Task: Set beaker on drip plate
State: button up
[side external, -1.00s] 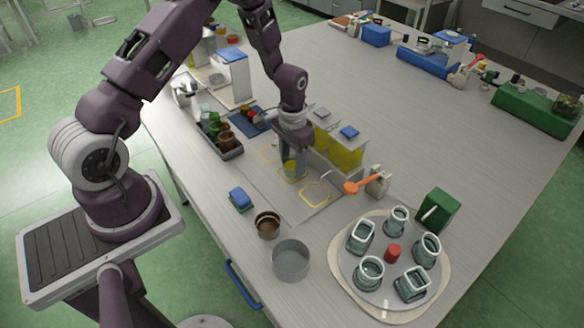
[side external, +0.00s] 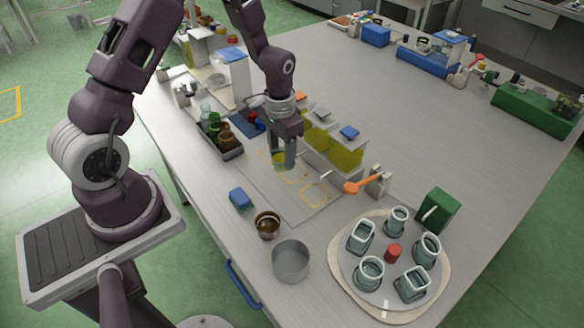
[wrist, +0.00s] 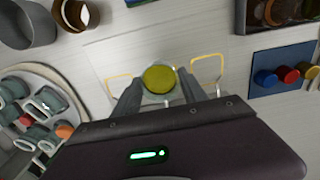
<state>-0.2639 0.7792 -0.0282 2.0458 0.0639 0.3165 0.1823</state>
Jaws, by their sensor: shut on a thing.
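The beaker (wrist: 159,79) is clear and holds yellow-green liquid. My gripper (wrist: 160,92) is shut on it, one finger on each side. In the side view my gripper (side external: 284,162) holds the beaker (side external: 278,158), partly hidden by the fingers, over a flat pale plate (side external: 284,200) marked with yellow outlines. This looks like the drip plate, though I cannot be sure. The outlines also show on either side of the beaker in the wrist view. The gap between beaker and plate is hard to judge.
Tanks of yellow liquid (side external: 346,152) stand close to the right of my gripper, with an orange-handled tap (side external: 364,184) nearby. A dark rack of jars (side external: 221,140) stands left. A blue sponge (side external: 240,198), brown cup (side external: 267,225), grey pot (side external: 290,261) and round tray of jars (side external: 343,280) are nearer.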

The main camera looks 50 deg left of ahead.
jog(key=shift+r, duration=0.9)
jog(key=shift+s+f, duration=0.6)
jog(key=shift+f, duration=0.4)
jog(key=shift+s+f, duration=0.55)
jog(key=shift+f, duration=0.45)
jog(key=shift+s+f, duration=0.6)
jog(key=shift+f, duration=0.4)
jog(key=shift+f, duration=0.3)
